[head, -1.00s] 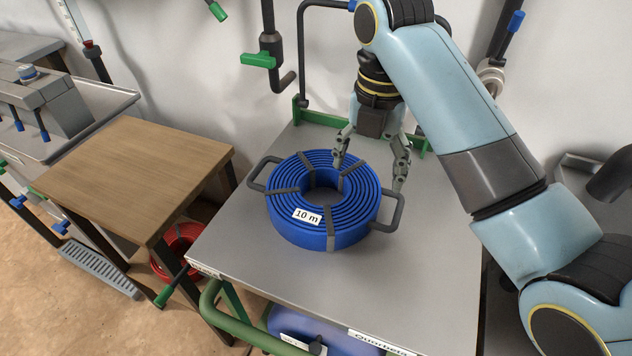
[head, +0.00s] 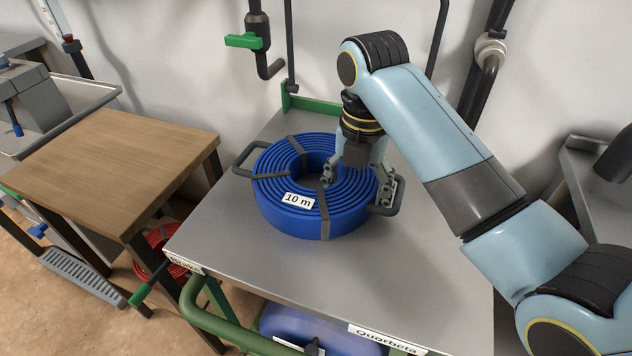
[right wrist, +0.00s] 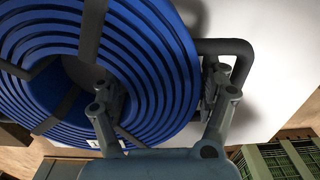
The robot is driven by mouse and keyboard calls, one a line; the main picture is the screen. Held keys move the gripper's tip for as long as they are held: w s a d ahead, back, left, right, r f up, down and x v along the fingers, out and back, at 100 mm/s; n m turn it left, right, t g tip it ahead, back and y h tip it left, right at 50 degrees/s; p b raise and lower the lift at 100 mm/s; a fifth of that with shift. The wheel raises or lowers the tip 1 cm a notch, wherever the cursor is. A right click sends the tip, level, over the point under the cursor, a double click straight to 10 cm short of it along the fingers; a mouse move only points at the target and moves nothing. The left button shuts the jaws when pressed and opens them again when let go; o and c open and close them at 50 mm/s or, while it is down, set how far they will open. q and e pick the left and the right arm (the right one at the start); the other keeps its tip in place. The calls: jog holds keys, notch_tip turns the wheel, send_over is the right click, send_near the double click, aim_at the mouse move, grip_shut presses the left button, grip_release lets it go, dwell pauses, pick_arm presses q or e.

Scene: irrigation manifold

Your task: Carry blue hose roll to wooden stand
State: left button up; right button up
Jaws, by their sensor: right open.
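The blue hose roll (head: 288,222) lies flat on a grey-topped cart. It has dark straps, a "10 m" label and a dark loop handle on each side. My right gripper (head: 360,181) is open over the roll's right side, one finger near the central hole and the other by the right handle (head: 397,201). In the right wrist view the fingers (right wrist: 163,98) straddle the coils (right wrist: 150,50) beside the handle (right wrist: 232,47); contact is unclear. The wooden stand (head: 115,158) is left of the cart, its top bare. My left gripper is out of view.
The grey cart top (head: 240,262) is clear around the roll, with a green rail (head: 310,106) at its back. A green-handled valve (head: 243,41) hangs on the wall behind. A red roll (head: 160,240) lies low beneath the stand.

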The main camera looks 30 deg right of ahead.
jog(key=shift+r, duration=0.1)
grip_shut()
dwell(0.4)
jog(key=shift+w+r, duration=0.1)
jog(key=shift+r, duration=0.6)
notch_tip(320, 180, up, 3)
jog(key=shift+d+r+p, duration=0.1)
jog(key=shift+p, duration=0.65)
jog(key=s+d+r+p, duration=0.4)
jog(key=s+d+r, duration=0.1)
jog(key=s, duration=0.5)
jog(key=shift+s+d+r, duration=0.15)
jog(key=shift+s+r, duration=0.05)
jog(key=shift+r, duration=0.5)
